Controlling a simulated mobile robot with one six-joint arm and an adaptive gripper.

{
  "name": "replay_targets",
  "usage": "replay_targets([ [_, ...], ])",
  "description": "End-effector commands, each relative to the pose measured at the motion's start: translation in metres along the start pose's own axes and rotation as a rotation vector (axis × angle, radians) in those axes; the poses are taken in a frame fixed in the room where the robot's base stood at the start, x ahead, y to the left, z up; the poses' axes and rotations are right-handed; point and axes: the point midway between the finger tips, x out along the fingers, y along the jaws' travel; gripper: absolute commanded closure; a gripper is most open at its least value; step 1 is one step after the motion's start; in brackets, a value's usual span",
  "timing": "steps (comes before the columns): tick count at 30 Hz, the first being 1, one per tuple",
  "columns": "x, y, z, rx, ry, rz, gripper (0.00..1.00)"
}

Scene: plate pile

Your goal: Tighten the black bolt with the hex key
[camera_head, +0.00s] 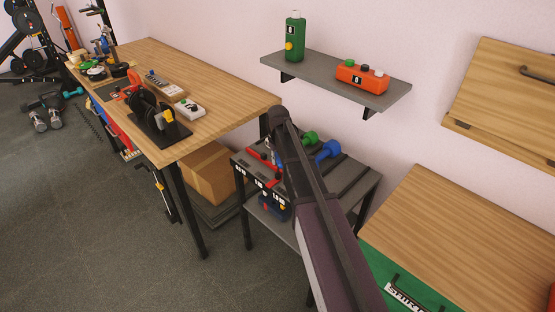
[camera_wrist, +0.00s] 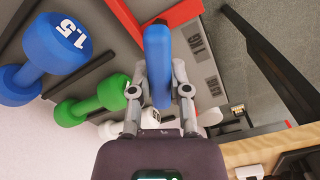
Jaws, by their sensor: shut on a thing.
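In the wrist view my gripper (camera_wrist: 159,92) is shut on a blue object (camera_wrist: 157,50), narrow and rounded at the ends, possibly a small weight plate seen edge-on. It is held over the grey rack (camera_wrist: 130,18), near a red strip. In the head view my arm hides much of the rack and my gripper is hard to make out there. I cannot make out a black bolt or a hex key in either view.
A blue dumbbell (camera_wrist: 60,45) and a green dumbbell (camera_wrist: 92,103) lie beside my gripper. The rack (camera_head: 355,172) stands between a cluttered wooden workbench (camera_head: 225,105) and another wooden top (camera_head: 470,240).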

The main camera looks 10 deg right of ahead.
Motion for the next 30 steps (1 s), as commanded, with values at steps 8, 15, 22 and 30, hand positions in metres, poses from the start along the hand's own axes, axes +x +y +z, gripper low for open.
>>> replay_targets([
  [8,0.0003,0.0005,0.0019,0.211,-0.004,0.0,1.0],
  [15,0.0003,0.0009,0.0017,0.394,-0.004,-0.001,1.0],
  [22,0.0003,0.0015,0.0016,0.569,-0.003,-0.001,1.0],
  [30,0.0003,0.0023,0.0015,0.775,-0.003,-0.001,1.0],
])
